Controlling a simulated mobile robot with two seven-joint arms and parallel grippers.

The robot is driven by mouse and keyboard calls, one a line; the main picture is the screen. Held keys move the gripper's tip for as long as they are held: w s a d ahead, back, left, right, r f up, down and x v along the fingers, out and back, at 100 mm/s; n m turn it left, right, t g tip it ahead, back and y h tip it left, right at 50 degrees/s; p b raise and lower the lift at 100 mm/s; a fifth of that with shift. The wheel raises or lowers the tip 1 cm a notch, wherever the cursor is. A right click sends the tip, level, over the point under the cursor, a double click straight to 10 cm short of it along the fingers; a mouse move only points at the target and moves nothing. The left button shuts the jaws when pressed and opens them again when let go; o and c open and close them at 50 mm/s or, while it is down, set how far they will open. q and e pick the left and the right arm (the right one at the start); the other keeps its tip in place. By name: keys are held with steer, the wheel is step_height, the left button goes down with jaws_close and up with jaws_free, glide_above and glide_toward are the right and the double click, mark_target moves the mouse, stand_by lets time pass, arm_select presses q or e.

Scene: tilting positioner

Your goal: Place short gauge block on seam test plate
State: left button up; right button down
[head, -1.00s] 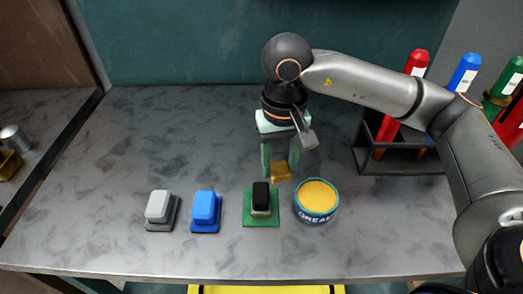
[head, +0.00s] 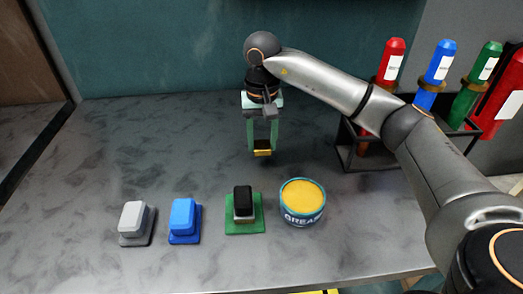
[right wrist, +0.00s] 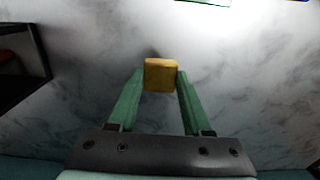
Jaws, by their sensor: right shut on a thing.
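A small yellow block (head: 263,148) is between the fingertips of my right gripper (head: 262,143), above the bare bench behind the green plate. The right wrist view shows the yellow block (right wrist: 160,75) pinched by the green fingers; it looks like the gauge block. A green plate (head: 232,227) on the bench carries a black-topped block (head: 243,203). A blue block (head: 183,215) and a grey block (head: 131,217) sit on bases to its left. I cannot tell for sure which is the seam test plate. My left gripper does not show.
A grease tin (head: 303,203) with a yellow top stands just right of the green plate. A dark rack (head: 350,158) with red, blue and green tubes stands at the back right, below my arm. The back left of the bench (head: 150,140) is clear.

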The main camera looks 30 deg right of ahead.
mark_target(262, 162)
steer(key=shift+w+d+f, duration=0.3)
steer(key=shift+w+f, duration=0.3)
steer(key=shift+f, duration=1.7)
steer(key=shift+f, duration=0.2)
steer(key=shift+c, duration=1.7)
jaws_free()
steer(key=shift+r, duration=0.1)
